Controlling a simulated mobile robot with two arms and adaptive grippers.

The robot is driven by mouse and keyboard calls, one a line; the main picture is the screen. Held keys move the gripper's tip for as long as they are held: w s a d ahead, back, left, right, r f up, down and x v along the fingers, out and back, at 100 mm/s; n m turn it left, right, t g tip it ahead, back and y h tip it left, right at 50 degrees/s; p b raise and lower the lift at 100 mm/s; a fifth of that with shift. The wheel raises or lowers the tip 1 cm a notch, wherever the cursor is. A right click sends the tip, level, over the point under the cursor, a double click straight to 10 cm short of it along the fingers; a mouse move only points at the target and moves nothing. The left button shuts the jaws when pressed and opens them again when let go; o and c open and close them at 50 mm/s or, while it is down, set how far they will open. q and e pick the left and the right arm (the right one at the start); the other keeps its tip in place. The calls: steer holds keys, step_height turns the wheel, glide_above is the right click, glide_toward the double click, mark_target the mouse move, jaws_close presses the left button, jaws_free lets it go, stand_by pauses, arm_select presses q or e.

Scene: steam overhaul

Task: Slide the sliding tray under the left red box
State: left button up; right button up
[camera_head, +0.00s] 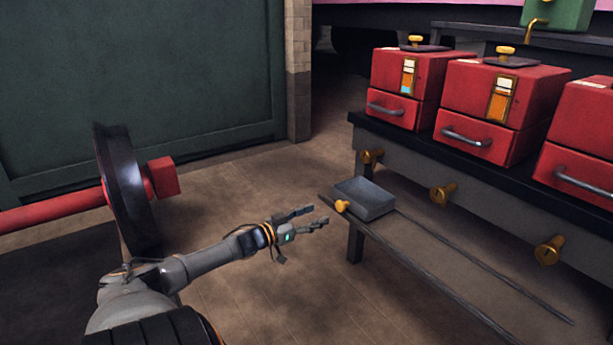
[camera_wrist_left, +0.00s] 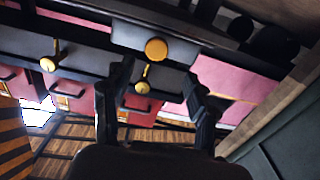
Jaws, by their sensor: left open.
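The sliding tray (camera_head: 372,203) is a small open grey box with a gold knob (camera_head: 341,206) on its front. It sits at the left end of two thin rails under the bench. The left red box (camera_head: 395,107) stands on the bench top, above and slightly right of the tray. My left gripper (camera_head: 321,215) is open and empty, with its fingers pointing at the tray's knob and a small gap between. In the left wrist view, the tray (camera_wrist_left: 180,39) and its knob (camera_wrist_left: 155,50) appear beyond the open fingers (camera_wrist_left: 156,78). My right gripper is not seen.
Two more red boxes (camera_head: 482,137) stand along the bench (camera_head: 425,148). Several gold knobs (camera_head: 440,194) stick out from the bench front. A bench leg (camera_head: 355,243) stands below the tray. A dark wheel with a red bar (camera_head: 75,207) is at left. The floor between is clear.

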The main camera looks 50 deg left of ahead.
arm_select(q)
steer(key=shift+s, duration=1.15)
